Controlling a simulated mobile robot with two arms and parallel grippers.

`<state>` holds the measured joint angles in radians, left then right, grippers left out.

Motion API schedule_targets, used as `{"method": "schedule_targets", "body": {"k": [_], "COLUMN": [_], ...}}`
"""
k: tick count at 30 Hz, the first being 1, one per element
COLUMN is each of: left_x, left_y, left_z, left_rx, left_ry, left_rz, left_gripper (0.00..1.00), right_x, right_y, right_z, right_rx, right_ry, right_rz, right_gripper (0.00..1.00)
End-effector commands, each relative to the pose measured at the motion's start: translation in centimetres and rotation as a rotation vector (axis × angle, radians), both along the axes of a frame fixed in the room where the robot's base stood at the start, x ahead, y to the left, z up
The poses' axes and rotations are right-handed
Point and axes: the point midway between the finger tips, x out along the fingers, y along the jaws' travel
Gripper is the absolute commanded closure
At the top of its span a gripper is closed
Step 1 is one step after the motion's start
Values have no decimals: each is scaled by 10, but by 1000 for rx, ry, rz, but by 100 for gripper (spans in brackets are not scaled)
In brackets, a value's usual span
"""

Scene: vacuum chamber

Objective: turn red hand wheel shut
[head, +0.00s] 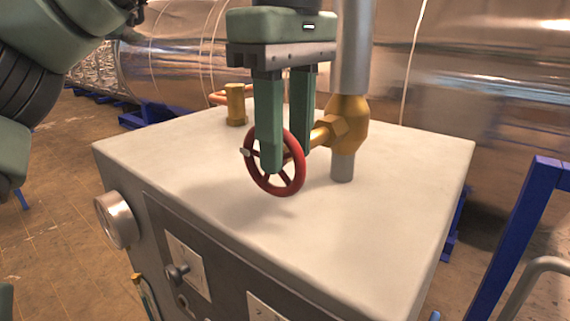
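The red hand wheel (299,174) stands upright on the near end of a brass valve (345,123), above a pale cabinet top. A small pale knob sticks out at its left rim. My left gripper (284,161) points straight down at the wheel. Its two green fingers are apart with a visible gap. The nearer finger passes in front of the wheel and hides part of its hub and spokes. The other finger is farther back, by the wheel's right upper rim. I cannot tell whether either finger touches the wheel. My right gripper is not in view.
A vertical grey pipe (355,45) rises from the valve close to my gripper's right. A short brass fitting (235,104) stands behind left. The cabinet top (395,215) is otherwise clear. A gauge (116,220) is on its front left. A blue frame (517,235) stands at right.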

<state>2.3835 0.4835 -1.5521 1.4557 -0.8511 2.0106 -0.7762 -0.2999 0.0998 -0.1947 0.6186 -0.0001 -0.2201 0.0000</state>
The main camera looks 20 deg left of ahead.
Motion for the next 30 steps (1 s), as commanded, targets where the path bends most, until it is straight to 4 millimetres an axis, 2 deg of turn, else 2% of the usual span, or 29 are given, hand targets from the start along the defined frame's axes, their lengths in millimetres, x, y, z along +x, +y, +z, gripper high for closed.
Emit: {"method": "schedule_targets", "body": {"k": [1,3,9,12,19,20,23,24,30], "left_x": [0,0,0,0,0,0,0,0,0], "left_y": [1,1,1,1,1,1,1,1,1], "left_z": [-9,-17,-32,-34,-35,-34,-34,-34,-34], "left_rx": [-4,-3,-3,-5,-5,-5,-5,-5,-1], "left_ry": [5,4,1,-1,-1,-1,-1,-1,-3], "left_rz": [-2,-1,1,2,3,3,3,3,3], "left_gripper": [65,65,65,65,65,68,96,100,100], "right_x": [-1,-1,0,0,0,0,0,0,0], "right_y": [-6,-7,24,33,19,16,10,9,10], "right_z": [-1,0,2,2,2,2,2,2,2], "right_rx": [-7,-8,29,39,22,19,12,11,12], "right_ry": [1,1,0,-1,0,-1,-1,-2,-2], "right_rz": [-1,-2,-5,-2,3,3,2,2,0], "right_gripper": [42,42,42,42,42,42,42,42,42]}}
